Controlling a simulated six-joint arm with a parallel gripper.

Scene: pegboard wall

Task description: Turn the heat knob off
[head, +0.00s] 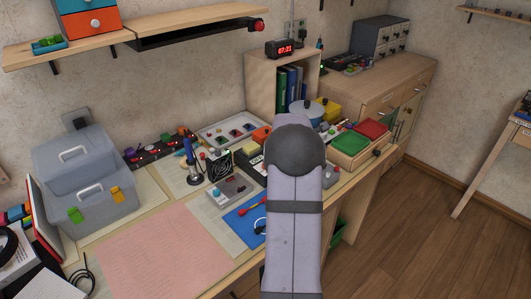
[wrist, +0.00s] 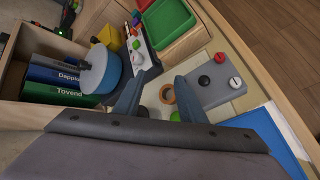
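No knob carries a readable heat label. In the wrist view a grey control box (wrist: 213,92) has a red button (wrist: 219,58), a black knob (wrist: 204,80) and a white knob (wrist: 235,82). In the head view another grey box (head: 232,190) with a teal knob (head: 216,192) sits left of my arm, near a blue soldering iron stand (head: 191,166). I cannot tell which knob is the heat knob. My gripper (wrist: 158,90) is open and empty in the wrist view, with the first control box just right of its fingers. In the head view my arm hides it.
A blue pot (wrist: 99,72), books (wrist: 62,75) in a wooden shelf and an orange ring (wrist: 167,94) are close to the fingers. Green (head: 351,144) and red (head: 371,130) trays stand at the right. The pink mat (head: 165,255) is clear.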

